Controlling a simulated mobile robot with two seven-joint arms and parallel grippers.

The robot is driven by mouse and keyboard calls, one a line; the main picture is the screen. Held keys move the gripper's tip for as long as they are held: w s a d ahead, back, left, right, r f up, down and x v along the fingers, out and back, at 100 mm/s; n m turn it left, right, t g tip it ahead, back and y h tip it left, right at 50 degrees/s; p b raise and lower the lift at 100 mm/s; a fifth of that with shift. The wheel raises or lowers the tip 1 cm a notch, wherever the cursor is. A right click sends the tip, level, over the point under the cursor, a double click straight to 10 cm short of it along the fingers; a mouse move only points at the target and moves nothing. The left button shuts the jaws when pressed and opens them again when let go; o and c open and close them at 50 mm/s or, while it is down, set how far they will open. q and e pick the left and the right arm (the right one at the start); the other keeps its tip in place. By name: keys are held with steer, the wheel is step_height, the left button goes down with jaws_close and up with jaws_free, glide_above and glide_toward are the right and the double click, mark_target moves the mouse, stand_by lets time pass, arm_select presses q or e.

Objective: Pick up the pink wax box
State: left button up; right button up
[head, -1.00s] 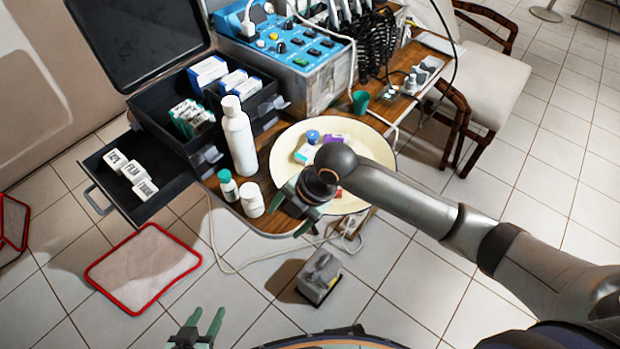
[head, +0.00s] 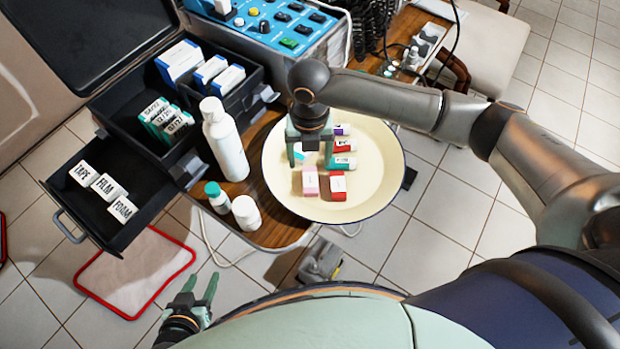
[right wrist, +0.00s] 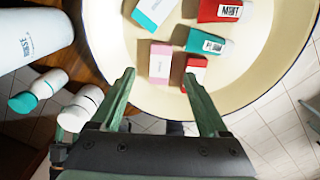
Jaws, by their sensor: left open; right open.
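The pink wax box (head: 310,181), pink and white, lies in the cream round tray (head: 378,190), left of a red and white box (head: 338,186). In the right wrist view the pink box (right wrist: 160,63) shows ahead of and between the open fingers, with the red box (right wrist: 195,72) close to its right. My right gripper (head: 311,160) is open and empty above the tray, just beyond the pink box in the head view; the wrist view also shows the gripper (right wrist: 160,95). My left gripper (head: 200,290) is open and empty at the lower left, away from the tray.
Other small boxes and tubes, including a teal and white one (head: 342,163), lie close by in the tray. A white bottle (head: 224,140) and two small bottles stand left of the tray. A black case with drawers (head: 150,205) is further left; a blue device (head: 280,30) stands behind.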

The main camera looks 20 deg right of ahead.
mark_target(310, 175)
steer(key=shift+d+f, duration=0.1)
steer(key=shift+f, duration=3.1)
steer(key=shift+c, duration=0.3)
jaws_close()
